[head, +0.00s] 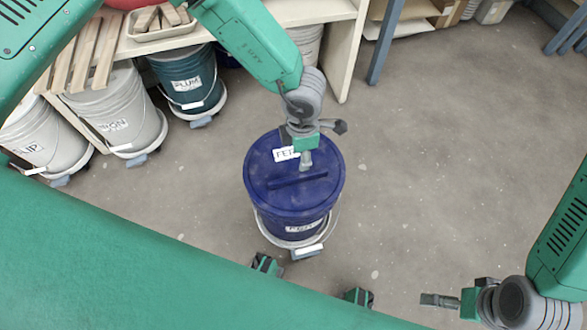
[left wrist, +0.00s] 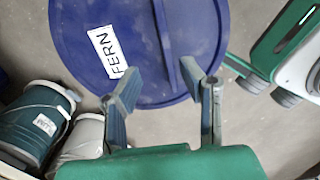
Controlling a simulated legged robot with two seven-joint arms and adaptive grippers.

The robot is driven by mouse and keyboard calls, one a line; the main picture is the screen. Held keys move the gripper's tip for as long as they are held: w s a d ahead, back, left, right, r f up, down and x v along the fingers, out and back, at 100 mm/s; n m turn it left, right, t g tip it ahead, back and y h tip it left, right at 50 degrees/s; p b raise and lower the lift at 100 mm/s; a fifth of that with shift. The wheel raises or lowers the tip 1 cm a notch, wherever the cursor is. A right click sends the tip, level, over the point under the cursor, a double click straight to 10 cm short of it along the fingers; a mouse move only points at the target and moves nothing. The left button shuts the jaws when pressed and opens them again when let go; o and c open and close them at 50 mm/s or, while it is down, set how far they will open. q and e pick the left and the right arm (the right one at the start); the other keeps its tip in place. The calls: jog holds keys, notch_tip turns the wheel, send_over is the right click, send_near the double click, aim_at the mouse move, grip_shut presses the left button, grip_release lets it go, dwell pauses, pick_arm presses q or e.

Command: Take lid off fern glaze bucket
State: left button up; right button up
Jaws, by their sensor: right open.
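The fern glaze bucket (head: 290,222) is dark blue and stands upright on a small wheeled dolly on the floor, mid-view. Its blue lid (head: 263,175) is on top, with a white FERN label and a raised bar handle (head: 298,180). The lid (left wrist: 150,30) and its handle (left wrist: 190,74) also show in the left wrist view. My left gripper (head: 306,157) is over the lid, fingers apart, with the handle's near end between or just beyond them; contact cannot be told. My right gripper (head: 440,300) is open and empty at lower right, away from the bucket.
A shelf bench (head: 335,50) at the back left has lidded buckets under it: a teal PLUM bucket (head: 190,80) and grey ones (head: 120,105). A tray (head: 160,28) and wooden slats (head: 95,50) lie on top. The floor right of the fern bucket is clear.

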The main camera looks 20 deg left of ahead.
aim_at(298, 176)
pick_arm(q)
jog(key=f, duration=0.1)
jog(key=d+f, duration=0.1)
jog(key=f, duration=0.1)
jog(key=shift+f+b, duration=0.1)
jog(key=shift+b, duration=0.3)
jog(key=shift+d+f, duration=0.35)
jog(key=shift+f, duration=0.1)
jog(key=f+b, duration=0.1)
jog(key=a+f, duration=0.1)
jog(key=f, duration=0.1)
jog(key=s+a+f+b, duration=0.1)
jog(key=f, duration=0.1)
jog(key=shift+a+b, duration=0.1)
jog(key=shift+b, duration=0.2)
jog(key=shift+f, duration=0.2)
jog(key=shift+d+r, duration=0.1)
jog(key=shift+d, duration=0.35)
jog(key=shift+a, duration=0.25)
jog(key=c, duration=0.7)
jog(key=shift+a, duration=0.1)
grip_shut()
pick_arm(e)
jog(key=f, duration=0.4)
jog(key=shift+d, duration=0.35)
